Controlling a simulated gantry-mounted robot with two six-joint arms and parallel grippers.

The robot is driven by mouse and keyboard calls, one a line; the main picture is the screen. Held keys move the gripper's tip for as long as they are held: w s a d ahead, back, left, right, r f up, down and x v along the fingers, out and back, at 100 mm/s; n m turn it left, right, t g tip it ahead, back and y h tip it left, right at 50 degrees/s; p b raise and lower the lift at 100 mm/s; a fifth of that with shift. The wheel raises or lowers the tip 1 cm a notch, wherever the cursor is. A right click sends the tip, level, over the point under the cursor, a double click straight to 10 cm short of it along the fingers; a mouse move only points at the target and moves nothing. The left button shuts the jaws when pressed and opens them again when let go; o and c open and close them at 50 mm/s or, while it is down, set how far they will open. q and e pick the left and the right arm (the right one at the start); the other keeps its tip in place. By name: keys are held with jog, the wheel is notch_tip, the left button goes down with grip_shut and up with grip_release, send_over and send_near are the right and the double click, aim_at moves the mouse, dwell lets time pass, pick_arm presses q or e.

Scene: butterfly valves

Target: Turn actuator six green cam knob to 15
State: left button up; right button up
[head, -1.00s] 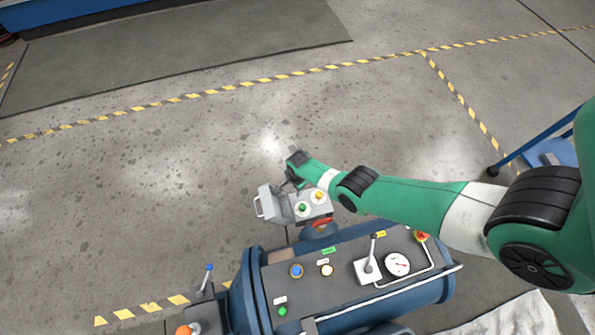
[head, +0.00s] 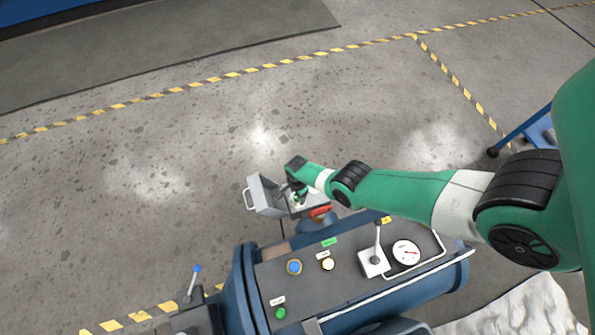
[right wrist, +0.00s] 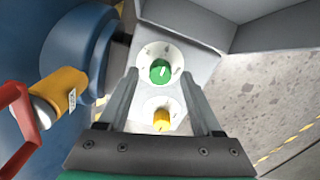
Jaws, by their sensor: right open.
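The green cam knob (right wrist: 160,71) sits on a pale round dial inside an open grey actuator box (right wrist: 190,22) in the right wrist view. Its white pointer mark shows, but the dial numbers are too small to read. A yellow knob (right wrist: 161,118) on a similar dial is nearer my wrist. My right gripper (right wrist: 158,76) is open and empty, its fingertips either side of the green knob in the picture; I cannot tell whether they touch it. In the head view, my right gripper (head: 298,191) is over the box (head: 267,196) and largely hides the knobs. My left gripper is not in view.
A yellow tagged part (right wrist: 66,88) and a red handle (right wrist: 18,112) are left of the box in the right wrist view. In the head view, a blue tank (head: 243,292) with a control panel (head: 345,275) stands below the box.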

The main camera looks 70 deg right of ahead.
jog(key=shift+f, duration=0.65)
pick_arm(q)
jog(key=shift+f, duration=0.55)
pick_arm(e)
jog(key=shift+r, duration=0.1)
grip_shut()
